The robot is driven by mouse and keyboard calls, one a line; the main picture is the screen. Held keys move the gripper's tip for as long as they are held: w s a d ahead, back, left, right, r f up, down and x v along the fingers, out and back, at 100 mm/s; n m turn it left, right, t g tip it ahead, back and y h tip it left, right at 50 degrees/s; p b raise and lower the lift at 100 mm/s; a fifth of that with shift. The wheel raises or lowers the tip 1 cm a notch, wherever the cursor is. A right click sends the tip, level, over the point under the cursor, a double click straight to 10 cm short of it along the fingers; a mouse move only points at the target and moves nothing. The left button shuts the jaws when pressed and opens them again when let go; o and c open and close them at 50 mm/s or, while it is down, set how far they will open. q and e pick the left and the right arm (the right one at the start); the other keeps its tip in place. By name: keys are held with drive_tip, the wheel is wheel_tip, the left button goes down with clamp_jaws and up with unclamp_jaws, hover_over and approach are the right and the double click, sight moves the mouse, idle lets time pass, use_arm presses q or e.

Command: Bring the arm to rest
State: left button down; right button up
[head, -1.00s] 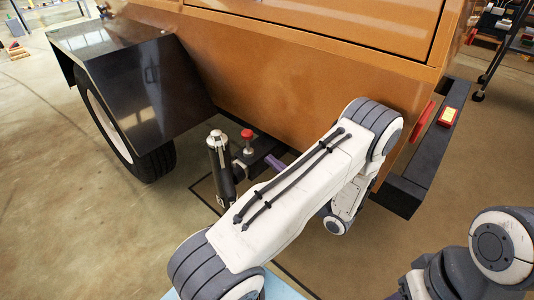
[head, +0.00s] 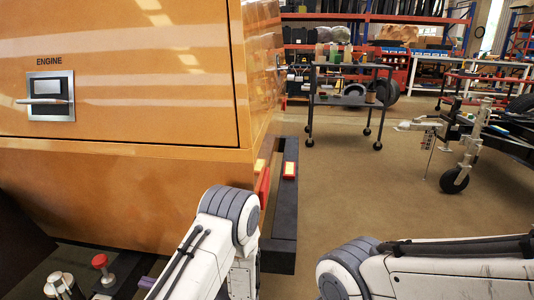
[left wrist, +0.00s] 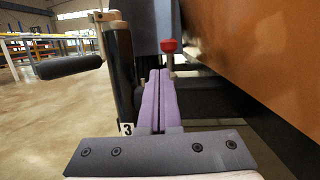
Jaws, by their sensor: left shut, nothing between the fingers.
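My left gripper shows as a bit of purple finger (head: 147,282) at the bottom of the head view, partly behind my white left arm. In the left wrist view its two purple fingers (left wrist: 158,90) are closed together, with nothing between them. A red knob (left wrist: 169,46) on a short post stands just beyond the fingertips; it also shows in the head view (head: 100,261). I cannot tell whether the fingers touch the post. My right arm crosses the lower right of the head view, and its gripper is out of view.
The orange engine housing (head: 120,190) fills the left, with a dark bumper (head: 283,225) at its corner. A black cylinder (left wrist: 124,70) stands close left of the left fingers. A wheeled cart (head: 345,101) and a trailer wheel (head: 454,180) stand beyond open floor.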

use_arm(q)
drive_tip(key=s+d+r+n+h+p, duration=0.5)
drive_tip(key=s+d+r+h, duration=0.5)
drive_tip(key=d, duration=0.3)
drive_tip(key=s+d+r+n+h+p, duration=0.55)
drive_tip(key=s+d+r+h, duration=0.25)
drive_tip(key=d+r+h, duration=0.4)
wheel_tip(320, 180, up, 35)
drive_tip(key=d+p, duration=0.1)
drive_tip(key=p, duration=3.7)
drive_tip(key=shift+d+r+y, duration=0.2)
drive_tip(key=shift+d+y, duration=0.05)
drive_tip(key=shift+y, duration=0.05)
drive_tip(key=shift+s, duration=0.1)
